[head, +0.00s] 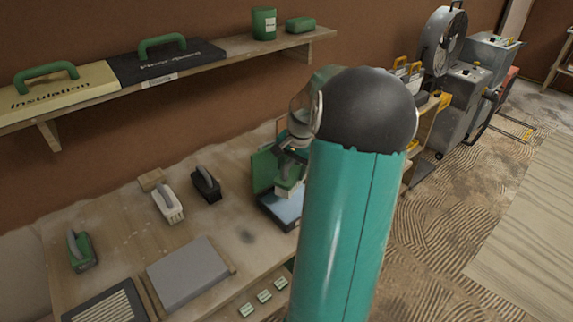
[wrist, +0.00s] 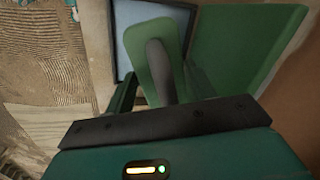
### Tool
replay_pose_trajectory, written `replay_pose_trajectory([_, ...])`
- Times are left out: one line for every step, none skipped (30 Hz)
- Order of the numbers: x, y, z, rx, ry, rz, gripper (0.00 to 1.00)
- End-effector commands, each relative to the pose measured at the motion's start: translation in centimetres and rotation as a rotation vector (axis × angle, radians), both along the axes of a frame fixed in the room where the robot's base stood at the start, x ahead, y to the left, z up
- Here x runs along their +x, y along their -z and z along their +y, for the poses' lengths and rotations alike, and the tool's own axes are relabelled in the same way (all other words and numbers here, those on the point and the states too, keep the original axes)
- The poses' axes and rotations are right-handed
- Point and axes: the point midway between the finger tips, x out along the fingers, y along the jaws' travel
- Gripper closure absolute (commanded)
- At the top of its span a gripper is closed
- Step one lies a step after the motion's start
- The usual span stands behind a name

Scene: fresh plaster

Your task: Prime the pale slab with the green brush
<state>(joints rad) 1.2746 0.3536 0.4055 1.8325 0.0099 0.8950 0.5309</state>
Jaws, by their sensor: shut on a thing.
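My gripper (head: 291,158) is shut on a brush with a light green block (wrist: 152,38) and a grey handle. In the wrist view the handle sits between the fingers. The held brush is over a dark-rimmed tray with a pale blue inside (head: 279,210), and I cannot tell whether it touches it. A pale grey slab (head: 188,273) lies flat on the bench at the lower left, apart from my gripper. Another green brush (head: 83,252) stands on the bench at the far left. My arm hides part of the tray.
A green panel (head: 263,172) stands upright behind the tray. A white brush (head: 168,205) and a black brush (head: 206,185) stand on the bench (head: 130,225). A dark ridged panel (head: 103,304) lies left of the slab. A wall shelf (head: 215,52) holds boxes above.

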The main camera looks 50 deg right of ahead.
Motion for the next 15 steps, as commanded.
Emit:
replay_pose_trajectory([-0.1,0.0,0.0,-0.001,0.001,0.0,0.63])
replay_pose_trajectory([-0.2,0.1,0.0,0.0,0.001,0.0,0.63])
replay_pose_trajectory([-0.3,0.2,0.0,0.0,0.001,0.0,0.63])
replay_pose_trajectory([-0.4,0.4,0.0,0.0,0.001,0.001,0.63])
replay_pose_trajectory([-0.4,0.6,0.0,0.0,0.001,0.001,0.63])
replay_pose_trajectory([-0.5,0.8,-0.1,-0.001,0.001,0.001,0.63])
replay_pose_trajectory([-0.5,1.1,-0.1,-0.001,0.001,0.001,0.63])
replay_pose_trajectory([-0.6,1.4,-0.1,0.0,0.002,0.001,0.63])
replay_pose_trajectory([-0.6,1.8,0.0,0.001,0.002,0.001,0.63])
replay_pose_trajectory([-0.6,2.1,0.0,0.001,0.002,0.001,0.63])
replay_pose_trajectory([-0.6,2.4,0.0,0.001,0.002,0.0,0.63])
replay_pose_trajectory([-0.7,2.9,0.0,0.002,0.002,0.0,0.63])
replay_pose_trajectory([-0.7,3.2,0.1,0.002,0.002,0.0,0.63])
replay_pose_trajectory([-0.6,3.5,0.1,0.001,0.002,0.0,0.63])
replay_pose_trajectory([-0.6,3.9,0.0,0.001,0.001,0.001,0.63])
